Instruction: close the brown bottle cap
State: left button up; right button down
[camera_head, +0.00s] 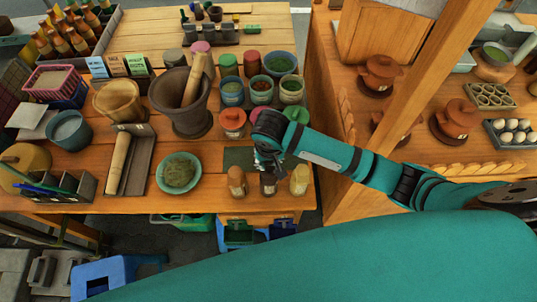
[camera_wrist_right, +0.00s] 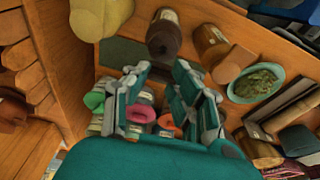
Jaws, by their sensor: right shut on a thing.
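The dark brown bottle (camera_head: 268,185) stands at the front edge of the wooden table, in the middle of a row of three bottles. In the right wrist view the brown bottle (camera_wrist_right: 163,24) shows at the top, with its dark cap (camera_wrist_right: 163,44) towards the camera. My right gripper (camera_head: 268,168) is directly above this bottle, with its fingers around the cap, shut on it; the contact itself is hard to see. Its two fingers also show in the right wrist view (camera_wrist_right: 162,68). Whether the cap is fully seated cannot be told. My left gripper is not in view.
An orange-brown bottle (camera_head: 237,182) and a yellow bottle (camera_head: 299,180) stand close on either side. A green bowl (camera_head: 180,186) of herbs is further left. A mortar (camera_head: 186,115) and several jars stand behind. A wooden post (camera_head: 420,75) rises at right.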

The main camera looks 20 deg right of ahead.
aim_at(269, 177)
jog(key=shift+s+a+f+t+h, duration=0.15)
jog(key=shift+s+f+t, duration=0.1)
jog(key=shift+s+t, duration=0.3)
jog(key=shift+s+a+f+t+h, duration=0.15)
jog(key=shift+s+f+t, duration=0.1)
jog(key=shift+s+t, duration=0.3)
jog(key=f+t+b, duration=0.1)
jog(key=t+b, duration=0.1)
jog(key=b, duration=0.1)
jog(key=s+f+t+h+b, duration=0.1)
jog(key=f+t+b, duration=0.1)
jog(key=b, duration=0.1)
jog(key=s+f+t+b, duration=0.1)
jog(key=t+b, duration=0.1)
jog(key=b, duration=0.1)
jog(key=shift+s+a+f+h+b, duration=0.15)
jog(key=shift+s+a+h+b, duration=0.1)
jog(key=shift+h+b, duration=0.1)
jog(key=t+b, duration=0.1)
jog(key=b, duration=0.2)
jog(key=f+t+b, duration=0.1)
jog(key=t+b, duration=0.1)
jog(key=b, duration=0.2)
jog(key=t+h+b, duration=0.1)
jog(key=b, duration=0.3)
jog(key=shift+s+f, duration=0.25)
jog(key=shift+f, duration=0.1)
jog(key=shift+r+t+b, duration=0.15)
jog(key=shift+t+b, duration=0.35)
jog(key=shift+b, duration=0.15)
